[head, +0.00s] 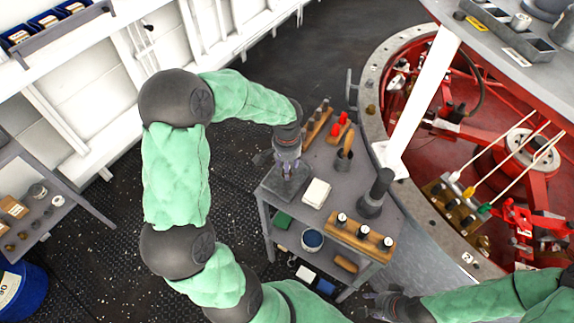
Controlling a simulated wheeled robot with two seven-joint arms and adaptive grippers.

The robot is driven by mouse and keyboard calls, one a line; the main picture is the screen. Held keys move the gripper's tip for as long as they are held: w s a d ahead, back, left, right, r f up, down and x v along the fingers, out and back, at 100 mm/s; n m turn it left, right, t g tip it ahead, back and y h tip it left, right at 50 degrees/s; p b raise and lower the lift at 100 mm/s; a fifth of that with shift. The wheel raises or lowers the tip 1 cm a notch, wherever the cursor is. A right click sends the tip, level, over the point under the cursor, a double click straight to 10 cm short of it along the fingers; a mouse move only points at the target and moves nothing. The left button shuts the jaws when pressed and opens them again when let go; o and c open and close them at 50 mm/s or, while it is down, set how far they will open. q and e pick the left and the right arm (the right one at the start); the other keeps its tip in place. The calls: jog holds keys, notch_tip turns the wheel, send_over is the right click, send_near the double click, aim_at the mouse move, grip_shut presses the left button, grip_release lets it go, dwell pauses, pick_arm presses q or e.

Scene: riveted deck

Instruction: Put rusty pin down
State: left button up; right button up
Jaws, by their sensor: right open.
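My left gripper (287,167) points down over a small grey tray (290,190) at the left corner of the grey work cart (325,212). Its fingers are small and partly hidden by its own wrist, so I cannot tell whether they are open or shut. I cannot make out a rusty pin; anything between or under those fingers is too small to tell. My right gripper (374,304) is open and low at the bottom edge, in front of the cart's lower right side and away from the cart top.
A red round pit (480,140) with a grey rim lies right. Dark floor left of the cart is free.

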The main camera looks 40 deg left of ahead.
pick_arm(q)
notch_tip(320, 180, up, 12)
jog(key=p, duration=0.3)
dwell(0.7)
